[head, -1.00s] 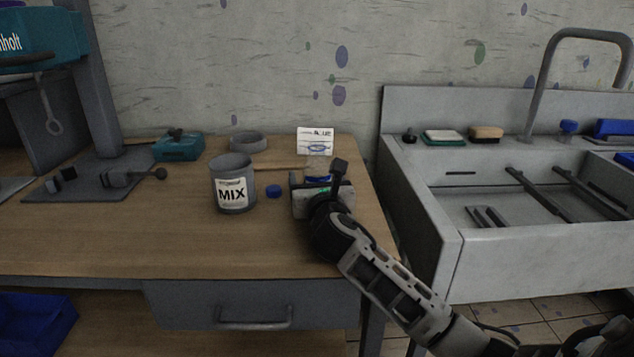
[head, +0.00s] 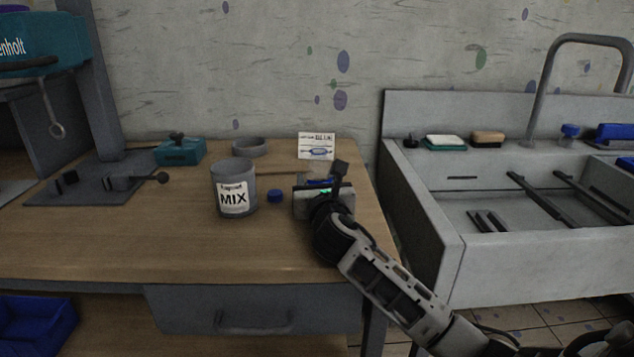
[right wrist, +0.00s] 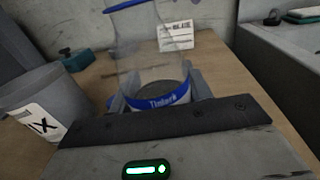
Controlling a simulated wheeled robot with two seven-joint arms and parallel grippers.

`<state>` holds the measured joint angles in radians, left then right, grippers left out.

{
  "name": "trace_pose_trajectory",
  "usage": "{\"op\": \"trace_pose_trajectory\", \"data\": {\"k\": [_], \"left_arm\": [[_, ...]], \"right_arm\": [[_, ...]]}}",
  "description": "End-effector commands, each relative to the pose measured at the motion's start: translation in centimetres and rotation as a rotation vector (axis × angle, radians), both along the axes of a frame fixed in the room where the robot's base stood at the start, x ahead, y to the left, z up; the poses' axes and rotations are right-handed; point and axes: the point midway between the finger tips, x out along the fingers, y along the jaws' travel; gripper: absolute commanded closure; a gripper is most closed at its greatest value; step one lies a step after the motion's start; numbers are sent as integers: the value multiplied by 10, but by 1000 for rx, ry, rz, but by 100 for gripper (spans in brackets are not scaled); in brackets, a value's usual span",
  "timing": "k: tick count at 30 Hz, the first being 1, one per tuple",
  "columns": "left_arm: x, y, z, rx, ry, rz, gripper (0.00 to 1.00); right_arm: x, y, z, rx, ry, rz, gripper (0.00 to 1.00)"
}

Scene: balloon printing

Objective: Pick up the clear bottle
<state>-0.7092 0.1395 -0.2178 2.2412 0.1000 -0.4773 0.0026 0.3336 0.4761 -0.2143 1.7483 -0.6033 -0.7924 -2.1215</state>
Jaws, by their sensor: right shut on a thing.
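The clear bottle (right wrist: 152,62) stands between the fingers of my right gripper (right wrist: 154,92) in the right wrist view. It is see-through, with a blue band lettered in white near its lower part. My right gripper is shut on it, one finger on each side. In the head view my right gripper (head: 322,184) is over the right part of the table, and mostly hides the bottle; a bit of blue shows behind it. I cannot tell if the bottle's base touches the table. My left gripper is not in view.
A white card (head: 317,146) stands behind. A grey ring dish (head: 249,147) and teal box (head: 180,150) are farther left. A sink (head: 510,195) is right. The front table is clear.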

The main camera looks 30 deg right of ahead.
Motion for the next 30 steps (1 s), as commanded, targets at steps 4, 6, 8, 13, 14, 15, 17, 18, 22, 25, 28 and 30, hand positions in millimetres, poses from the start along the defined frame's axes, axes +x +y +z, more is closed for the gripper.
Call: {"op": "trace_pose_trajectory", "data": {"k": [4, 6, 8, 13, 14, 15, 17, 18, 22, 25, 28, 30], "left_arm": [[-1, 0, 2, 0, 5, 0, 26], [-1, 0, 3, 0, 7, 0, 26], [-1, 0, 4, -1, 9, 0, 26], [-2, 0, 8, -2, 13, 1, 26], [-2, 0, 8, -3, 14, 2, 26], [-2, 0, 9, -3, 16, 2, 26], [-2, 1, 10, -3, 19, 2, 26], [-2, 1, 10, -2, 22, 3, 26], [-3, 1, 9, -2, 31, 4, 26], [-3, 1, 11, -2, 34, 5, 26], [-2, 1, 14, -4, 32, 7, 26], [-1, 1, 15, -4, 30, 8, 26]], "right_arm": [[0, 0, 11, -2, -4, 1, 77], [0, 0, 16, -2, -4, 0, 77], [0, 0, 22, -3, -4, 0, 77], [-6, 4, 39, -2, -5, 2, 77], [-8, 5, 42, -3, -4, 1, 77], [-11, 7, 46, -3, -4, 1, 77], [-16, 10, 52, -2, -4, 2, 77], [-19, 12, 57, -2, -5, 2, 77], [-29, 18, 71, -2, -5, 2, 77], [-36, 23, 82, -2, -4, 2, 77], [-45, 27, 92, -2, -5, 2, 77], [-53, 33, 94, -2, -2, 3, 77]]}}
